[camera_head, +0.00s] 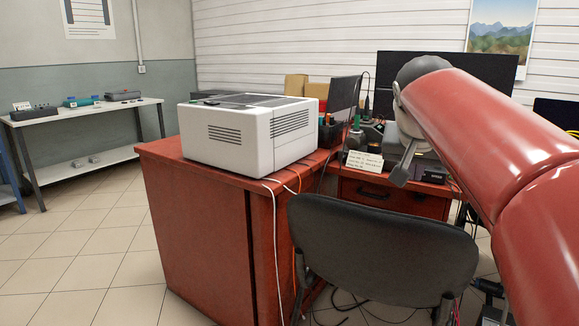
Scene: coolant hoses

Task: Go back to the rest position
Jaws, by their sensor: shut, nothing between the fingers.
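My red arm reaches in from the right edge and bends at a grey joint near the top. My gripper (402,172) shows only in part, as a small grey end below that joint, in front of the desk. It is shut and I see nothing held in it. The rest of it is hidden behind my arm.
A white box-shaped machine (247,133) sits on a red desk (200,230), with monitors and small items behind. A dark chair (380,250) stands close in front, with cables on the floor. A side table (85,108) stands at left. The tiled floor (80,260) at left is clear.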

